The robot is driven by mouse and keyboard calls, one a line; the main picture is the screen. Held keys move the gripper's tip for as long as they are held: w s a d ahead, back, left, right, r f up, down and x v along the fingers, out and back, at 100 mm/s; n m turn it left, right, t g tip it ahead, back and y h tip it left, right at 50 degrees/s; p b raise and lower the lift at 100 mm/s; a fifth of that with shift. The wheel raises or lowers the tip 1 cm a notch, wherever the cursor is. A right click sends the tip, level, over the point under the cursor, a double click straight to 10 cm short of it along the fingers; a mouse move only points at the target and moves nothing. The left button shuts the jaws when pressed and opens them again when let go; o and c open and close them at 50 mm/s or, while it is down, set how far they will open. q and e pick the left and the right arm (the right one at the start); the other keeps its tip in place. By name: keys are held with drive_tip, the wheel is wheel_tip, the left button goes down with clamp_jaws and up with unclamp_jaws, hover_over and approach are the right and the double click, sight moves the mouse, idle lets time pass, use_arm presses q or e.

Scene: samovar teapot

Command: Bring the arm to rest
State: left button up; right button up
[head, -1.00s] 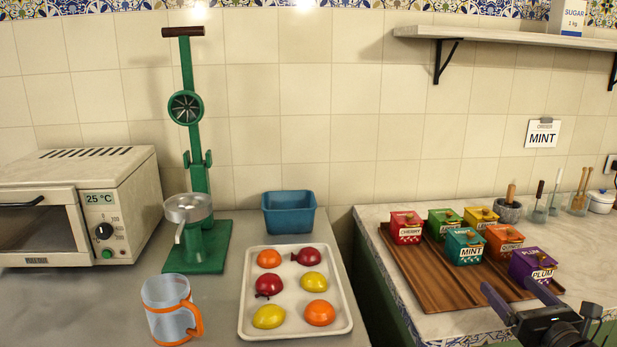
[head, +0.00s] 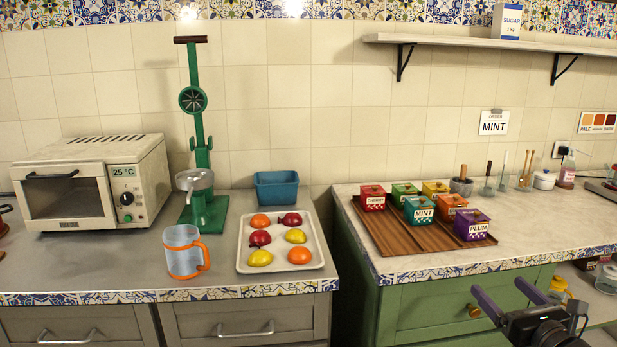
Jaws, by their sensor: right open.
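My right gripper (head: 508,302) is at the lower right of the head view. Its two purple-grey fingers are apart with nothing between them. It is in front of the green cabinet, below the edge of the right counter (head: 350,226), and touches none of the boxes. My left gripper is not in view.
The right counter holds a wooden tray (head: 378,240) with several coloured tea boxes, including a teal MINT box (head: 419,211) and a purple PLUM box (head: 473,226). The left counter holds an oven (head: 66,195), green press (head: 203,213), jug (head: 182,258), blue bin (head: 276,190) and fruit tray (head: 313,238).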

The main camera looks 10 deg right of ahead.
drive_tip(key=s+a+f+n+g+y, duration=0.1)
drive_tip(key=s+a+f+n+g, duration=0.4)
drive_tip(key=f, duration=0.7)
drive_tip(key=s+a+f+n+g, duration=0.4)
drive_tip(key=f+n, duration=0.4)
drive_tip(key=f, duration=0.4)
drive_tip(key=s+a+f+n+g+y, duration=0.1)
drive_tip(key=s+a+f+n+g, duration=0.1)
drive_tip(key=a+f+n+g, duration=0.65)
drive_tip(key=s+a+f+n+y, duration=0.1)
drive_tip(key=s+a+f+n, duration=0.3)
drive_tip(key=a, duration=0.4)
drive_tip(key=s+a+f+n+y, duration=0.1)
drive_tip(key=s+a+f+n, duration=0.4)
drive_tip(key=a, duration=0.3)
drive_tip(key=s+a+f+n+y, duration=0.1)
drive_tip(key=s+a+f+n, duration=0.3)
drive_tip(key=a, duration=0.5)
use_arm(q)
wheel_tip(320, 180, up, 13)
drive_tip(key=p, duration=1.2)
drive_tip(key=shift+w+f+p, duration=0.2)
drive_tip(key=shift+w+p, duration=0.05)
drive_tip(key=shift+p, duration=0.1)
use_arm(e)
wheel_tip(320, 180, up, 12)
drive_tip(key=shift+d+r+t, duration=0.25)
drive_tip(key=shift+d+t, duration=0.05)
drive_tip(key=shift+t, duration=0.05)
